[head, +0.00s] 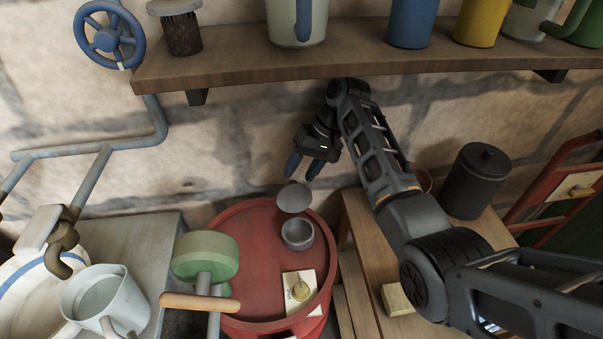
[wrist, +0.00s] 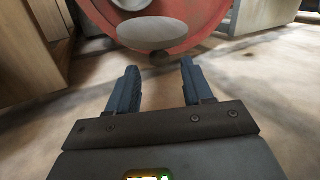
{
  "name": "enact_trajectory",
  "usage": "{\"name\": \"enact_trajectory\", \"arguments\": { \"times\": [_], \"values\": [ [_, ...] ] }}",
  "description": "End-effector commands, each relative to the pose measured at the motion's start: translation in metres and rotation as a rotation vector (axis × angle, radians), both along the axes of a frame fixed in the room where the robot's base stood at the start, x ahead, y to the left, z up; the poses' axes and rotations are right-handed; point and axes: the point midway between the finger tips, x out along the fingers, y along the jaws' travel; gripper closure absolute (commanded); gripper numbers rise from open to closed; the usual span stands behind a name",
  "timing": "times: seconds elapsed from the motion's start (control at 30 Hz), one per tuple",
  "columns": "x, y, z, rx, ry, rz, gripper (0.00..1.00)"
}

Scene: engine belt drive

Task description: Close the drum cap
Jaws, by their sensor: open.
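The red drum (head: 235,235) stands below the wall shelf. On its top is a short round grey neck (head: 297,236) with an open mouth. The grey disc-shaped drum cap (head: 294,197) is raised off the mouth, behind the neck in the head view. My gripper (head: 300,172) is just above and behind the cap, fingers pointing down, open and empty. In the wrist view the cap (wrist: 152,33) is a grey oval against the red drum (wrist: 195,15). It lies beyond the gap between my two blue fingers (wrist: 158,68). Its hinge is not clear.
A green-wheeled tool with a wooden handle (head: 200,303) is at the drum's left front. A wooden bench (head: 360,235) with a dark canister (head: 475,182) is right. The shelf (head: 240,62) overhangs above.

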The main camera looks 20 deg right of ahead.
Motion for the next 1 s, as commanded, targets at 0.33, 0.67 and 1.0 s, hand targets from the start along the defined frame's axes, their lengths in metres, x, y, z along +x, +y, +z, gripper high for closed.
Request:
{"name": "enact_trajectory", "arguments": {
  "times": [0.33,0.67,1.0],
  "values": [
    [0.002,0.012,-0.024,-0.001,-0.001,0.0,0.49],
    [0.002,0.012,-0.024,-0.001,-0.001,0.0,0.61],
    [0.002,0.012,-0.024,-0.001,-0.001,0.0,0.93]
  ]
}}
